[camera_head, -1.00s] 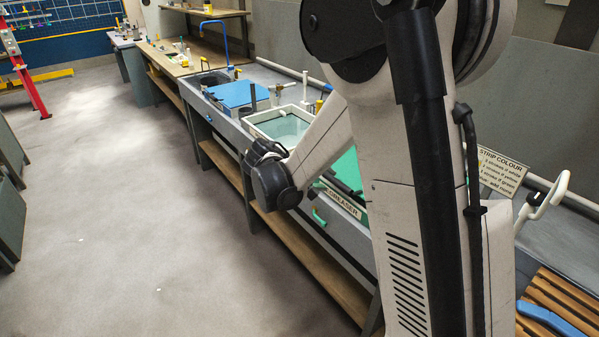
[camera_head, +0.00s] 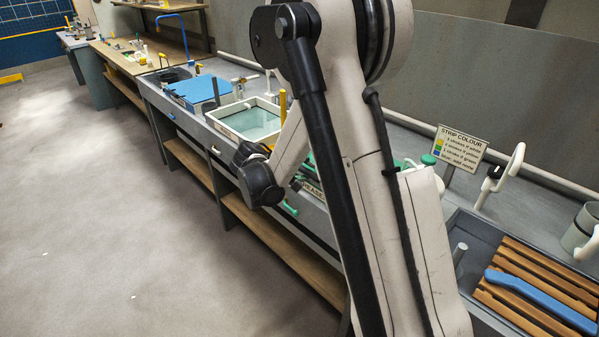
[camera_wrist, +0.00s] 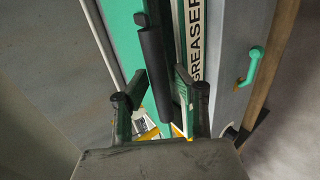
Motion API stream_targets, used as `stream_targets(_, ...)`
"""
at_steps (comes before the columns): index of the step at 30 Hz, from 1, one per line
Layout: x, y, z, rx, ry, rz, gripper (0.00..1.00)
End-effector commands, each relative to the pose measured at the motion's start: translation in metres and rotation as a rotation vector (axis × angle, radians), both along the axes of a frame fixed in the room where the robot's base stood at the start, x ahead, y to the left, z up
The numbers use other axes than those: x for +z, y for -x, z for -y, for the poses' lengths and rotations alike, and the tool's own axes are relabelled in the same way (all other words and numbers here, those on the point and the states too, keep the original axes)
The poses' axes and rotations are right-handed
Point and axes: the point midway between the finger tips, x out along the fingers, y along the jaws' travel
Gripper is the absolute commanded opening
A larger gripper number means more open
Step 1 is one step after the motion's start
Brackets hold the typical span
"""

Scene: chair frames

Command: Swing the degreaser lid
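The green degreaser lid (camera_wrist: 122,30) shows in the wrist view, with a black bar handle (camera_wrist: 153,60) along it. My gripper (camera_wrist: 160,100) is open, its two fingers apart. The near part of the bar shows between the fingers, closer to the right one; I cannot tell whether they touch. The degreaser label (camera_wrist: 194,40) is beside the lid on the grey front. In the head view only part of that label (camera_head: 312,189) shows, and my arm hides most of the lid and the gripper.
A green pull handle (camera_wrist: 252,66) sticks out from the bench front. In the head view, a white-rimmed basin (camera_head: 222,130) and a blue lid (camera_head: 202,88) lie farther along the bench. A strip colour sign (camera_head: 460,148) and a blue part (camera_head: 540,300) on wooden slats are at right. The floor at left is clear.

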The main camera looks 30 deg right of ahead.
Motion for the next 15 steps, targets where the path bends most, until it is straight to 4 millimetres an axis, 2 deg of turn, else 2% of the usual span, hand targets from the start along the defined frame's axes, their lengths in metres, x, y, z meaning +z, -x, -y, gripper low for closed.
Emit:
stream_targets(1,0.0008,0.0001,-0.0007,0.001,0.000,0.001,0.17)
stream_targets(5,0.0009,0.0001,-0.0008,0.001,0.000,-0.001,0.00)
stream_targets(15,-0.0043,0.0001,-0.0012,0.001,0.000,0.000,0.00)
